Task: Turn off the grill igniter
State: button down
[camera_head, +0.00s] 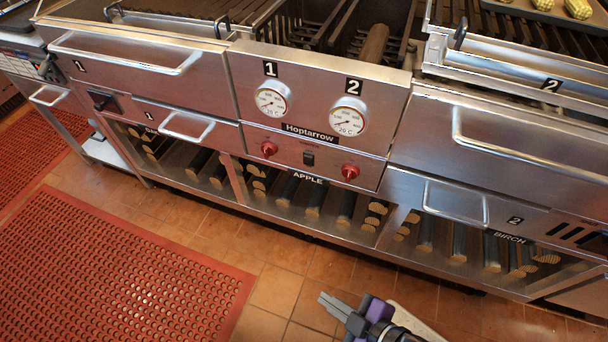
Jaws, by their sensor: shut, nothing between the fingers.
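The steel char grill (335,102) fills the upper part of the view. Its centre panel, marked Hoptarrow, carries a small black switch (308,159) between a left red knob (269,149) and a right red knob (350,172). Whether the switch is on or off is too small to tell, and no label names the igniter. My gripper (322,298) is at the bottom centre, in front of the grill and well apart from the panel. Its grey fingers are together, point up and left, and hold nothing.
Two dials, a left gauge (272,99) and a right gauge (348,116), sit above the knobs. Drawer handles (187,127) jut out on both sides. Shelves of logs lie below. A red mat (120,265) covers the floor at left; the tiled floor before the panel is clear.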

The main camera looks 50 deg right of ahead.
aim_at(308, 159)
jog(key=w+d+f+n+g+h+b, duration=0.1)
jog(key=w+d+f+n+h+b, duration=0.2)
jog(key=w+f, duration=0.4)
jog(key=w+d+f+g+h+b, duration=0.2)
jog(key=w+d+f+h+b, duration=0.25)
jog(key=w+f, duration=0.2)
jog(key=w+d+r+m+g+h+b, duration=0.1)
jog(key=w+d+r+m+h+b, duration=0.2)
jog(key=w+r+h, duration=0.6)
notch_tip(308, 159, up, 2)
jog(key=shift+r+g+h+b, duration=0.1)
jog(key=shift+g+h+b, duration=0.2)
jog(key=shift+h+b, duration=0.35)
jog(key=shift+d, duration=0.15)
jog(key=x, duration=1.4)
jog(key=shift+b, duration=0.4)
